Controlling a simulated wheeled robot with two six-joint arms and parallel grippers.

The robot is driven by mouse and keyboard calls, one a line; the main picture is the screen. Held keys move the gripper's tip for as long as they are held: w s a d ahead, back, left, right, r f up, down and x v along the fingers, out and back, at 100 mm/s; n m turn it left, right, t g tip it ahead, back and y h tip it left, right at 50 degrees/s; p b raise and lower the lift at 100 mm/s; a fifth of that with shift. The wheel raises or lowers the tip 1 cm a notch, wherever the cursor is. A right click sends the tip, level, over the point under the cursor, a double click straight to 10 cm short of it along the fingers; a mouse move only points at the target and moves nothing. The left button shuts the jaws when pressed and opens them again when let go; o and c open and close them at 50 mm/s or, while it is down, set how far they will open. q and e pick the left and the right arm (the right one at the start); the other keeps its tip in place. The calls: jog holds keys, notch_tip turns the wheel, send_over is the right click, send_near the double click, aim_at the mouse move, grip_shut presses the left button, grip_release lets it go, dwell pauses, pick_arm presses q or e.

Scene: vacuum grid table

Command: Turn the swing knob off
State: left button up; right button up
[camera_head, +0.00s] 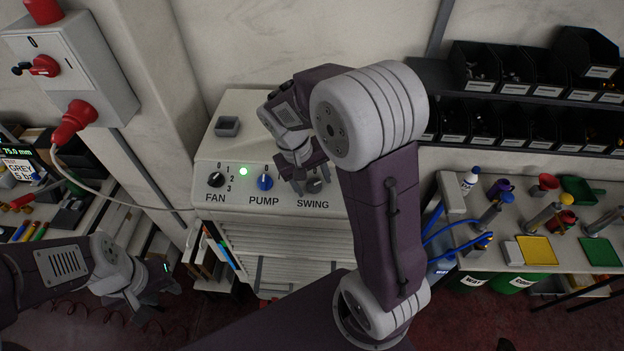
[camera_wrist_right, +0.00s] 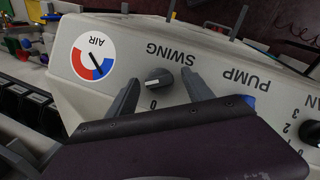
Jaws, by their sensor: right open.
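The swing knob (camera_head: 314,186) is a dark round knob above the SWING label on the pale machine panel. In the right wrist view the knob (camera_wrist_right: 159,79) shows upside down with a "0" beside it. Its ridge lies roughly across the line to the "0", so it is turned away from that mark. My right gripper (camera_head: 310,181) is open, with a finger on either side of the knob; I cannot tell whether they touch it. My left gripper (camera_head: 160,284) hangs low at the left, away from the panel; its jaw state is unclear.
The black fan knob (camera_head: 216,179) and blue pump knob (camera_head: 265,182) sit left on the same panel, near a lit green lamp (camera_head: 243,171). An air gauge (camera_wrist_right: 93,51) is on the swing knob's other side. A bench (camera_head: 480,262) with tools stands right.

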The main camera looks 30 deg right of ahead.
jog(key=shift+w, duration=0.1)
grip_shut()
jog(key=shift+a+n+h, duration=0.1)
jog(key=shift+n+h, duration=0.5)
jog(key=shift+n, duration=0.5)
jog(key=n+h, duration=0.1)
jog(key=n, duration=0.1)
jog(key=shift+f+n, duration=0.1)
jog(key=shift+n, duration=0.2)
jog(key=n+t+h+b, duration=0.1)
jog(key=n, duration=0.2)
jog(key=shift+a+h, duration=0.15)
jog(key=shift+h, duration=0.15)
jog(key=shift+n+t+h+b, duration=0.5)
jog(key=shift+n+b, duration=0.1)
jog(key=shift+n, duration=1)
grip_release()
jog(key=shift+s+a, duration=0.1)
jog(key=shift+s, duration=0.1)
